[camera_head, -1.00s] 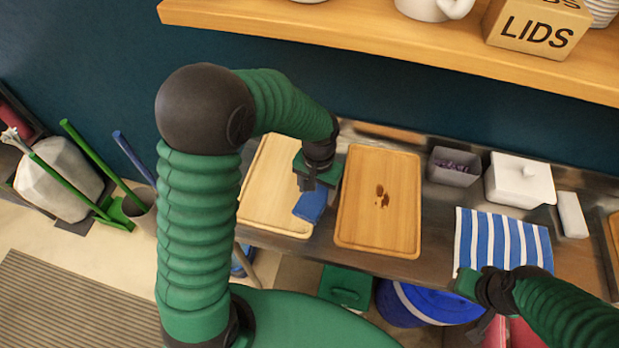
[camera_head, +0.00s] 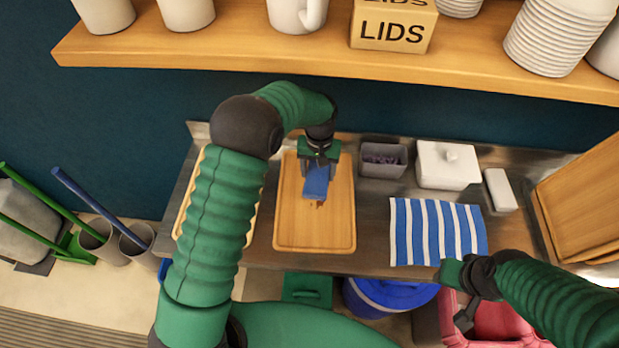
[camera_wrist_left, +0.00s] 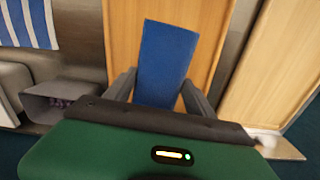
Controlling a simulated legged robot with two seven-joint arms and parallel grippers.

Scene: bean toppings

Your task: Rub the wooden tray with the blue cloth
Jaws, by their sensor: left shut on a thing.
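The wooden tray (camera_head: 296,236) lies on the metal counter near the middle of the head view, with a brown stain (camera_head: 320,204) on it. My left gripper (camera_head: 317,172) is over the far half of this tray and is shut on the blue cloth (camera_head: 316,185). The cloth hangs toward the near side, just beyond or partly over the stain; I cannot tell whether it touches the tray. In the left wrist view the cloth (camera_wrist_left: 166,55) stands out between the fingers, with the tray (camera_wrist_left: 121,35) behind it. My right gripper (camera_head: 452,273) is beside the counter's front edge, its jaws unclear.
A lighter board (camera_head: 188,213) lies left, partly hidden by my left arm. A grey bin (camera_head: 384,171), white lidded box (camera_head: 447,168) and blue-striped cloth (camera_head: 437,232) are to the right. A shelf (camera_head: 230,60) with cups and a LIDS box (camera_head: 393,29) hangs above.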

